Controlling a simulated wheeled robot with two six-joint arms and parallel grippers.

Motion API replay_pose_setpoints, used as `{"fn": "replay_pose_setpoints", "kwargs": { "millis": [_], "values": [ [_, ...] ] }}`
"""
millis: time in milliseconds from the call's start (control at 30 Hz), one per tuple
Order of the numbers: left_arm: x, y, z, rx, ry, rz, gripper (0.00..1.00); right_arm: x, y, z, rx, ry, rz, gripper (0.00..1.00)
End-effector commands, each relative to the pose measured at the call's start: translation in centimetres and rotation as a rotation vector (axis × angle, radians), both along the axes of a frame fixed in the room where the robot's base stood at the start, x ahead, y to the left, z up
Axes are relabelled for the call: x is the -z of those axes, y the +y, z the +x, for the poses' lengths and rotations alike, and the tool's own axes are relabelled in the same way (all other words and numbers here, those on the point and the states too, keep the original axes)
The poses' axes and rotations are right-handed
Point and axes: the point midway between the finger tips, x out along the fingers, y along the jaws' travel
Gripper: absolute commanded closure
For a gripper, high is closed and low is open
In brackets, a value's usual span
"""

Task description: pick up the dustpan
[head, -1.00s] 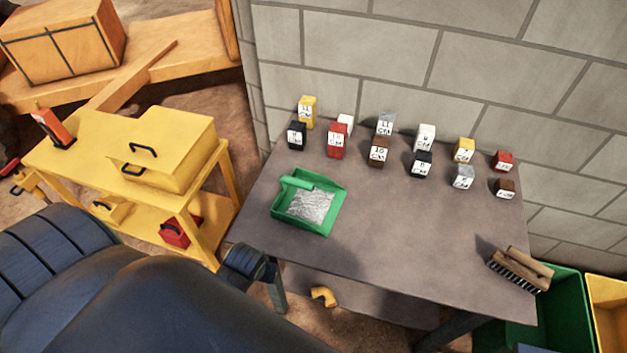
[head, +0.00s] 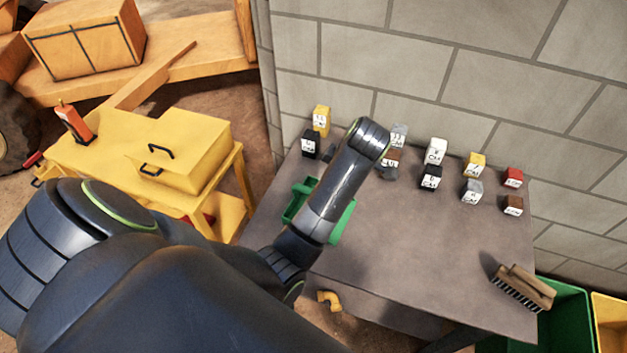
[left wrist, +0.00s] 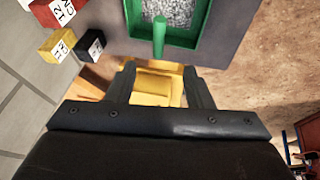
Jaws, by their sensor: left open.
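The green dustpan (head: 303,190) lies on the grey table (head: 430,260) near its left side. My left forearm passes over it and hides most of it in the head view. In the left wrist view the dustpan (left wrist: 183,42) is at the top, with grey gravel in it and its green handle (left wrist: 158,35) pointing down toward my left gripper (left wrist: 158,72). The gripper's fingers are open and empty, spread to either side of the handle's line, with the handle's end just beyond the tips. Contact is not visible. My right gripper is in no view.
Several labelled blocks (head: 435,152) stand along the table's back by the block wall. A brush (head: 523,286) lies at the right front, beside a green bin (head: 568,318). A yellow cart (head: 185,145) stands left of the table. The table's middle is clear.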

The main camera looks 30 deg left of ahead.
Motion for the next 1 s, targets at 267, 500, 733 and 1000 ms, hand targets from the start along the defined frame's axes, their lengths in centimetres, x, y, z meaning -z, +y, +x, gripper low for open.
{"fn": "replay_pose_setpoints", "kwargs": {
  "millis": [267,500,733,1000],
  "values": [
    [2.2,0.8,0.5,-0.028,-0.007,0.002,0.53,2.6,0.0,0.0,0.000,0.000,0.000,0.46],
    [5.0,2.0,0.8,-0.027,-0.008,0.001,0.53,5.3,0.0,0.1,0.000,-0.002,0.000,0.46],
    [7.2,3.3,1.2,-0.026,-0.003,0.002,0.53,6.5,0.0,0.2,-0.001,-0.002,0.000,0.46],
    [10.4,4.7,1.7,-0.025,-0.006,0.000,0.53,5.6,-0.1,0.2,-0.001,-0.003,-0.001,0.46]
  ]
}}
